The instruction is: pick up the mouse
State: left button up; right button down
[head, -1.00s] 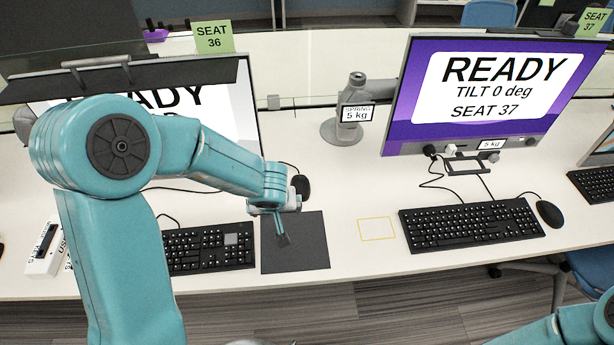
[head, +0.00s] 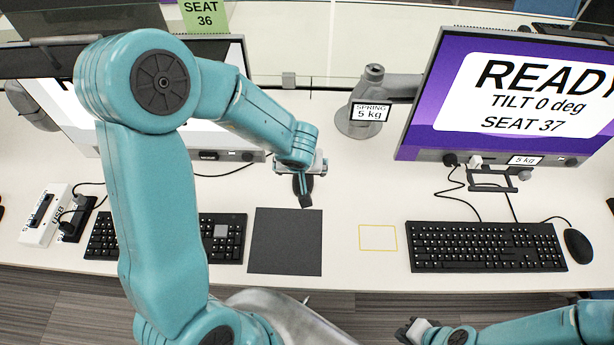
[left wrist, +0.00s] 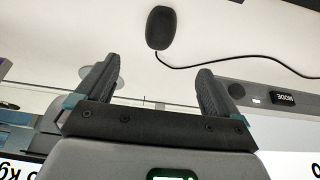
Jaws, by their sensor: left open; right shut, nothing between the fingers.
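A black mouse (left wrist: 160,28) with a cable lies on the white desk in the left wrist view, apart from my left gripper (left wrist: 153,80). Its two dark fingers are open with nothing between them. In the head view my left gripper (head: 304,197) is above the desk, behind the dark mouse pad, and mostly hides this mouse (head: 309,184). A second black mouse (head: 578,245) lies at the right, beside the seat 37 keyboard. My right gripper (head: 405,331) is shut and empty at the bottom of the head view, in front of the desk.
The dark mouse pad (head: 286,241) is bare. Keyboards stand left (head: 222,240) and right (head: 486,247) of it. A yellow outlined square (head: 378,238) marks clear desk. The seat 37 monitor (head: 440,90) and its arm base (head: 360,122) stand behind. A USB box (head: 45,215) is at left.

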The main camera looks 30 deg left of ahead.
pick_arm(q)
jog(key=b, duration=0.3)
send_near(310, 179)
jog(key=a+f, duration=0.2)
jog(key=f, duration=0.1)
jog(key=shift+s, duration=0.35)
jog(key=shift+a+f+b, duration=0.1)
jog(key=shift+f+b, duration=0.15)
jog(key=shift+b, duration=0.1)
jog(key=shift+w+a+f, duration=0.25)
jog(key=shift+w+f, duration=0.15)
jog(key=shift+f, duration=0.2)
jog(key=b+x, duration=0.2)
jog(key=x, duration=0.3)
jog(key=shift+w, duration=0.2)
jog(key=shift+s+r, duration=0.1)
jog(key=shift+r, duration=0.15)
jog(key=c, duration=1.2)
